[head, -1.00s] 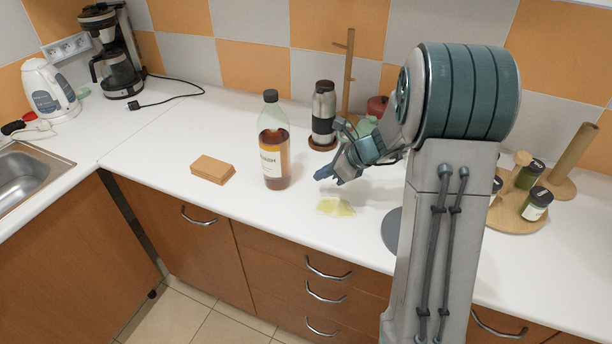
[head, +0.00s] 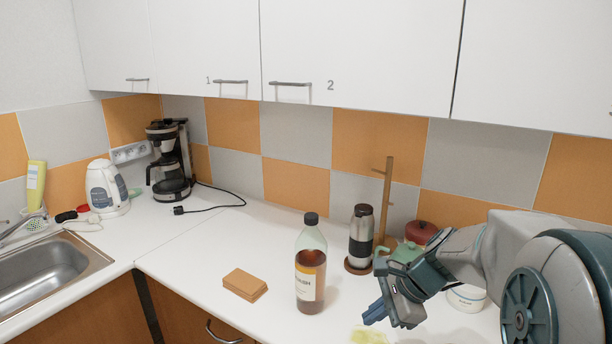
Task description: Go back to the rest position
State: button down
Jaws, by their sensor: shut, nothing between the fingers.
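My gripper (head: 376,312) is in the head view at the lower right, above the white counter (head: 205,262). Its blue fingers are together with nothing between them, pointing down and left. My arm comes in from the right edge. The gripper is to the right of a bottle of brown liquid (head: 310,275) and apart from it. A pale yellow-green patch (head: 368,337) lies on the counter just below the fingers, cut by the frame's lower edge.
A brown block (head: 245,284) lies left of the bottle. White cupboards (head: 360,60) hang above.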

jog(key=s+d+n+h, duration=0.1)
jog(key=s+n+h, duration=0.5)
jog(key=s+n, duration=1)
jog(key=shift+r, duration=0.35)
